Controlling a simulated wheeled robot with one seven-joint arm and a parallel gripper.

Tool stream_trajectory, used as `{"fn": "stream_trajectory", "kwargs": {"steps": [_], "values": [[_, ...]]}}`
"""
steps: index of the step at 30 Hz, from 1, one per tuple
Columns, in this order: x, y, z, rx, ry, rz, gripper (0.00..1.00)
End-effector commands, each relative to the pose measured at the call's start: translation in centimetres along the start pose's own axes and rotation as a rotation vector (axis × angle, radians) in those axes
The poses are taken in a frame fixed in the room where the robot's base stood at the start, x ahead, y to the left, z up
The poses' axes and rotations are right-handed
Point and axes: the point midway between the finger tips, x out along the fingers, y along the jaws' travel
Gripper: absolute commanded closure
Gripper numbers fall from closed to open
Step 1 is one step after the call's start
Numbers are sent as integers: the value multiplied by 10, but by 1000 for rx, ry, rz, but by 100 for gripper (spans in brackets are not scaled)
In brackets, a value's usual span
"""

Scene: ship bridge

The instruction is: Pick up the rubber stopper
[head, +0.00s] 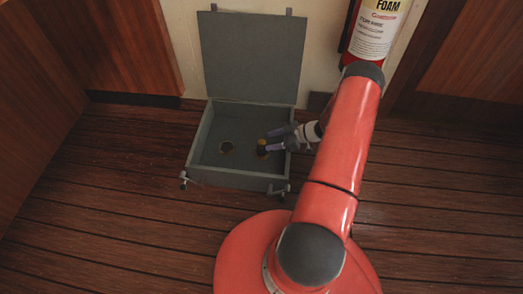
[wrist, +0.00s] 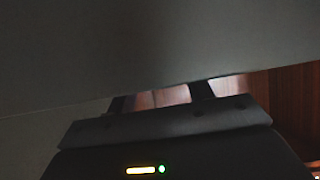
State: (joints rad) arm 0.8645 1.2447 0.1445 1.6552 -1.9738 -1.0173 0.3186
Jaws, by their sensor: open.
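A small yellow-brown and dark piece (head: 262,142), which looks like the rubber stopper, is in the open grey box (head: 235,179) on the floor. My gripper (head: 267,141) reaches into the box from the right with its fingers apart. The piece is at the fingertips, partly behind the lower finger; I cannot tell whether they touch it. In the wrist view my gripper's dark fingers (wrist: 160,97) show with a gap between them. A grey surface fills most of that view, and the stopper cannot be made out there.
The box's lid (head: 252,55) stands open against the wall. A red foam extinguisher (head: 375,30) is at the upper right. Plank floor (head: 100,220) is clear at the left.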

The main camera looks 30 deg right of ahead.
Motion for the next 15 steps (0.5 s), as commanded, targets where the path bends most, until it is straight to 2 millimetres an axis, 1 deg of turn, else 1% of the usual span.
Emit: {"fn": "stream_trajectory", "kwargs": {"steps": [6,9,12,15], "values": [[33,-1,-2,1,3,0,49],[45,-1,-2,1,1,1,49],[50,0,-2,0,0,3,49],[50,0,-3,0,-1,3,49]]}}
